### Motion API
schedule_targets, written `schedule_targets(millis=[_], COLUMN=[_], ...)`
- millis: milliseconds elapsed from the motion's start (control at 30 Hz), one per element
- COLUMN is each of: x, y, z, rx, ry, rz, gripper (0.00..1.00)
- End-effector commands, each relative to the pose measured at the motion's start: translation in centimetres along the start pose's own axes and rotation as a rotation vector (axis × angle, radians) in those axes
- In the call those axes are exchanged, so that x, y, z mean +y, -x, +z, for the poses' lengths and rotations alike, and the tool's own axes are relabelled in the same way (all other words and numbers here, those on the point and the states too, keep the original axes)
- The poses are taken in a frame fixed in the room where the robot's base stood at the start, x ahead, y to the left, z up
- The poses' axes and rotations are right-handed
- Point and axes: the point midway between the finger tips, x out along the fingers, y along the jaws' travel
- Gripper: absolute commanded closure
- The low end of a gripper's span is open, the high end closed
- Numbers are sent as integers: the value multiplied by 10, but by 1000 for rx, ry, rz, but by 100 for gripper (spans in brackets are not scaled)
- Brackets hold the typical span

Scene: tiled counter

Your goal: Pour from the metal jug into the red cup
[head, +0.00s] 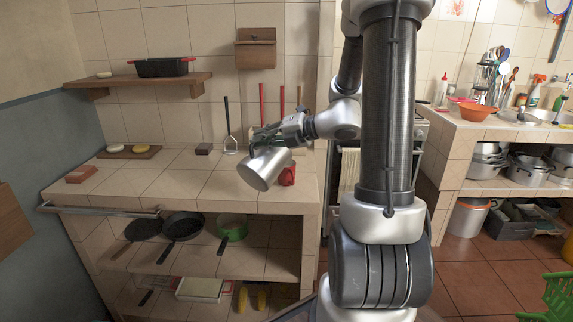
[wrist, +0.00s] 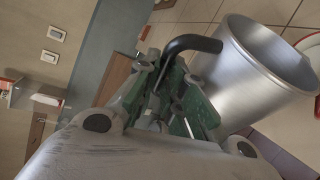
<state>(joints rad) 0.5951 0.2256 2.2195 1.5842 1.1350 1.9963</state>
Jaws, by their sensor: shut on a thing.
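The metal jug (head: 262,171) is a silver cylinder with a black handle, held up tilted over the counter in the head view. In the wrist view the jug (wrist: 245,82) fills the right side, and part of its inside shows. My gripper (head: 267,139) is shut on the jug's handle; its green fingers (wrist: 178,98) show around the handle in the wrist view. The red cup (head: 288,176) stands on the counter just right of the jug, partly hidden behind it. Its mouth and any liquid cannot be made out in the head view.
Utensils with red handles (head: 263,103) and a masher (head: 229,143) stand against the back wall behind the jug. A small dark block (head: 203,149) and a board (head: 130,152) lie to the left. The counter's left middle is clear. Pans sit on the shelf below.

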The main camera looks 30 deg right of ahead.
Motion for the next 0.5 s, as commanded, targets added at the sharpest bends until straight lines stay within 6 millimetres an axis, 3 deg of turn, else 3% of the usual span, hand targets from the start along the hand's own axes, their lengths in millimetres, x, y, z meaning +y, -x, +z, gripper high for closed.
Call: schedule_targets(millis=[167, 500], x=[4, 37], y=[1, 13], z=[2, 12], rx=[0, 0], ry=[2, 3], rz=[2, 2], gripper=[100, 100])
